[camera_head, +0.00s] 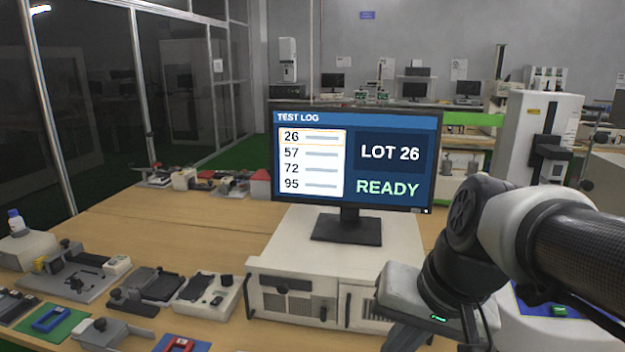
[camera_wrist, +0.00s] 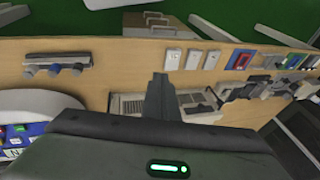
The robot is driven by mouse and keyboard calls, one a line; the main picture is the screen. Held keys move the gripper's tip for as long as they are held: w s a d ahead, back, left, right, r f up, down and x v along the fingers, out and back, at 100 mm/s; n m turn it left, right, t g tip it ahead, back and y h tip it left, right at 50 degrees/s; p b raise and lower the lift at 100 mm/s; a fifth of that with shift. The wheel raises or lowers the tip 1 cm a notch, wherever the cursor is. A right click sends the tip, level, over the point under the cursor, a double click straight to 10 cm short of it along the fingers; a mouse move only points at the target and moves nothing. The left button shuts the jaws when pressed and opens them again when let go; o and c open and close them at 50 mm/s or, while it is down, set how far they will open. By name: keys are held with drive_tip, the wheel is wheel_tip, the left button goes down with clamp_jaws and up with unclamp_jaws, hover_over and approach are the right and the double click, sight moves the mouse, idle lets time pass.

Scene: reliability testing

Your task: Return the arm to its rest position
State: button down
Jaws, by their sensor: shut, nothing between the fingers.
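My gripper (camera_wrist: 161,88) is shut and empty in the wrist view, its narrow fingers together above the wooden bench. In the head view my arm reaches in from the right edge and bends down at the lower right, in front of the bench and to the right of the monitor (camera_head: 352,160). The fingertips are hard to make out there. The monitor stands on a beige instrument box (camera_head: 292,293) and shows "LOT 26" and "READY".
The wooden bench (camera_head: 160,222) carries several fixtures at the left, including a grey clamp plate (camera_head: 75,278) and a blue piece on a green plate (camera_head: 48,318). A white testing machine (camera_head: 537,140) stands at the right.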

drive_tip(key=s+d+r+n+t+h+p, duration=0.1)
drive_tip(key=r+p, duration=0.9)
drive_tip(key=s+d+r+n+t+h+p, duration=0.1)
drive_tip(key=s+r+p, duration=0.1)
drive_tip(key=r+p, duration=0.7)
wheel_tip(320, 180, up, 2)
drive_tip(key=shift+r+n+p, duration=0.2)
drive_tip(key=shift+n+p, duration=0.2)
